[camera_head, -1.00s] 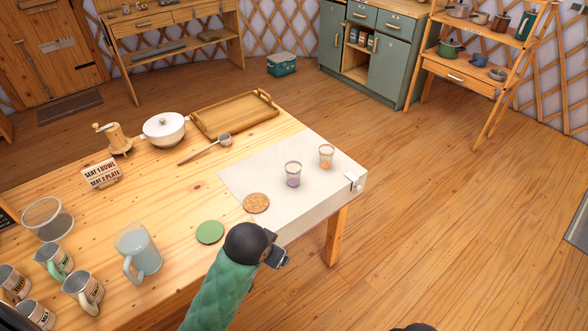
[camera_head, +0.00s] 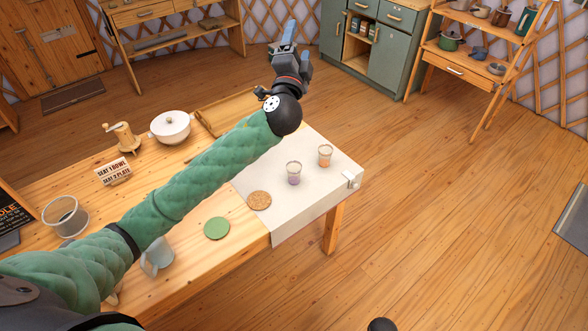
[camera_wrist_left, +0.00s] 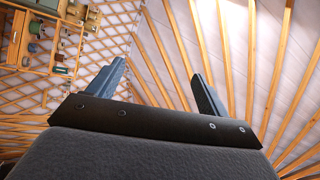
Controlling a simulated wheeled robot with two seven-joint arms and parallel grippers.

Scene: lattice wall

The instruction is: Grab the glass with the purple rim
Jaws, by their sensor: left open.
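Two small clear glasses stand upright on the white cloth at the table's right end in the head view. The nearer glass (camera_head: 293,173) shows purple in its lower part; the other glass (camera_head: 325,156) shows orange and stands behind it to the right. Their rims are too small for me to tell the colour. My left gripper (camera_head: 297,50) is open and empty, raised high beyond the glasses and apart from them. In the left wrist view its two fingers (camera_wrist_left: 158,70) are spread, with the wall lattice and roof poles behind. My right gripper is out of view.
A cork coaster (camera_head: 259,200) and a green coaster (camera_head: 217,229) lie left of the glasses. A white pot (camera_head: 171,127) and a grinder (camera_head: 123,137) stand at the back. My left arm hides part of the tray (camera_head: 212,116) and the jug (camera_head: 158,257).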

